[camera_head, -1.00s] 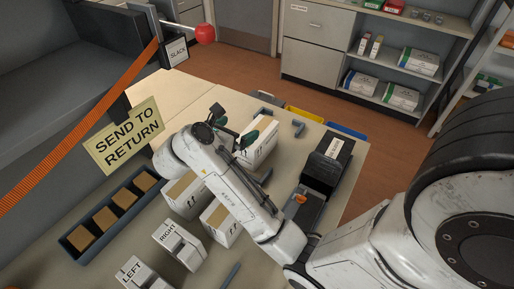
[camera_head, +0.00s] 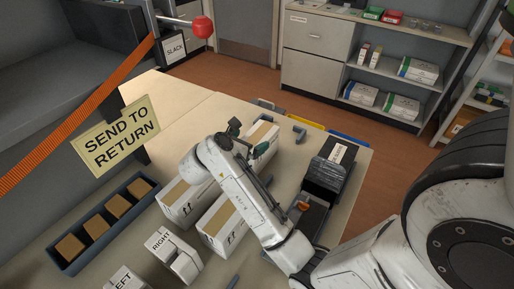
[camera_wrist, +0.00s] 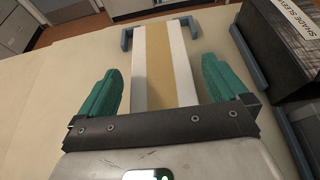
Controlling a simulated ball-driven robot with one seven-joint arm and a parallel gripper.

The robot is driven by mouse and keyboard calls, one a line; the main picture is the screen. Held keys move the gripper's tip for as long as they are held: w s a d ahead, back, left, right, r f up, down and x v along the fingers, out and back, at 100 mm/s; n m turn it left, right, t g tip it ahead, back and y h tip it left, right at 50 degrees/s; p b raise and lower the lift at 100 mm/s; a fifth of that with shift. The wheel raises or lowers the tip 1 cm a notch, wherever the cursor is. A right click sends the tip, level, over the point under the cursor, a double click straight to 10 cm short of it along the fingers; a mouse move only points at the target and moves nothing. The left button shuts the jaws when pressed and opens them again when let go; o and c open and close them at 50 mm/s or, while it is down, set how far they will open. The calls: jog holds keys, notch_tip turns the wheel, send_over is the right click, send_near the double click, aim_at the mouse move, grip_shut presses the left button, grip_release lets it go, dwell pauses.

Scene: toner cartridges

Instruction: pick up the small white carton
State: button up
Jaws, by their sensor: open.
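A white carton with a tan strip along its top lies ahead of my gripper (camera_wrist: 160,72) in the wrist view (camera_wrist: 181,60). In the head view it is the far carton (camera_head: 267,133), partly behind my gripper (camera_head: 240,140). My green fingers are open and spread to either side of the carton's near end, with a gap on both sides. Its near end is hidden by my gripper. I cannot tell how high the fingers are over it. Two similar white cartons (camera_head: 183,207) (camera_head: 226,232) stand nearer; the pictures do not settle which is the small one.
A black box (camera_head: 330,168) stands right of the carton. Grey corner brackets (camera_wrist: 240,50) sit around the carton's spot. A blue-grey tray (camera_head: 65,259) of brown boxes lies at left, near a "SEND TO RETURN" sign (camera_head: 115,136). A "RIGHT" block (camera_head: 172,262) stands in front.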

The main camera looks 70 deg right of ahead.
aim_at(258, 135)
jog(key=x, duration=0.4)
jog(key=shift+d+f+p, duration=0.1)
jog(key=shift+f+p, duration=0.15)
jog(key=shift+p, duration=0.1)
jog(key=c, duration=1.5)
jog(key=shift+w+r, duration=0.1)
jog(key=shift+c, duration=1)
jog(key=shift+r, duration=0.1)
